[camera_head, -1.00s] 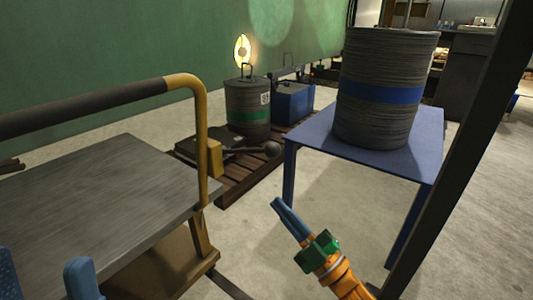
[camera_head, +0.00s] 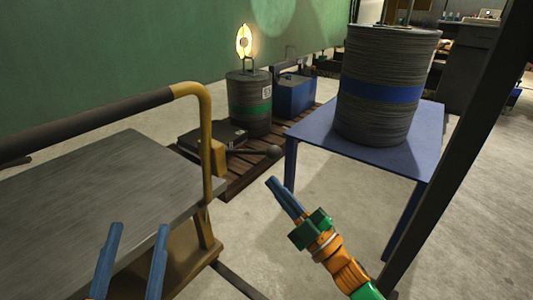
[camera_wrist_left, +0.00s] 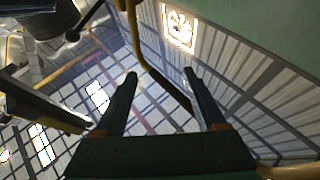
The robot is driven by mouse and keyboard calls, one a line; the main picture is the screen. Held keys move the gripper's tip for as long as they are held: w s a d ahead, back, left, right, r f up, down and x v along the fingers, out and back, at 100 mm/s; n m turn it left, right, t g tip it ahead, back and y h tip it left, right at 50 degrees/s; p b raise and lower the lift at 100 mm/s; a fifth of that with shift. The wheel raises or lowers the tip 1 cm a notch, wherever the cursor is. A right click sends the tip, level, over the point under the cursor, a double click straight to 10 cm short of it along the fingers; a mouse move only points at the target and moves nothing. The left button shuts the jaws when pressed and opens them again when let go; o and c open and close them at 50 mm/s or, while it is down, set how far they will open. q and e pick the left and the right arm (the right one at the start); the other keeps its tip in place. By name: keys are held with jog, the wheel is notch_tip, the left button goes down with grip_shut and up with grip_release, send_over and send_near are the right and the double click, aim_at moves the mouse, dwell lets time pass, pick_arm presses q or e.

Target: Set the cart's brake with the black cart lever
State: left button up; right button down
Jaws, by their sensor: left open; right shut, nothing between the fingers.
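The cart has a grey deck (camera_head: 95,195), a yellow end frame (camera_head: 207,135) and a dark grip bar (camera_head: 90,118). The black cart lever (camera_head: 252,152) sticks out rightward, roughly level, from a yellow block on the frame's upright and ends in a round knob. A dark rod with a knob, probably this lever, shows at the upper left of the left wrist view (camera_wrist_left: 86,22). My left gripper (camera_head: 140,227) is open and empty over the deck's near part, left of the lever and apart from it. My right gripper (camera_head: 272,182) is shut and empty, below the knob in the picture.
A blue table (camera_head: 310,128) with a large grey drum (camera_head: 385,60) stands to the right. Behind the lever, a wooden pallet (camera_head: 245,180) carries a green-banded drum (camera_head: 248,120) and a blue box (camera_head: 295,95). A dark post (camera_head: 460,150) crosses the right side.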

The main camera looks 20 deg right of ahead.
pick_arm(q)
notch_tip(320, 180, down, 16)
jog(key=a+n+g+y+p, duration=0.1)
jog(key=a+g+y+p, duration=0.1)
jog(key=g, duration=0.7)
jog(key=shift+w+y, duration=0.15)
jog(key=shift+y, duration=0.75)
pick_arm(e)
jog(key=shift+w+a+r, duration=0.15)
jog(key=shift+w+r, duration=0.05)
jog(key=shift+r, duration=0.5)
jog(key=shift+w+a+r, duration=0.15)
jog(key=shift+w+r, duration=0.05)
jog(key=shift+r, duration=0.45)
pick_arm(q)
jog(key=shift+a+r, duration=0.1)
pick_arm(e)
jog(key=shift+r, duration=0.15)
pick_arm(q)
jog(key=shift+r+p, duration=0.3)
jog(key=shift+p, duration=0.35)
pick_arm(e)
jog(key=shift+w+r, duration=0.1)
jog(key=shift+r, duration=0.2)
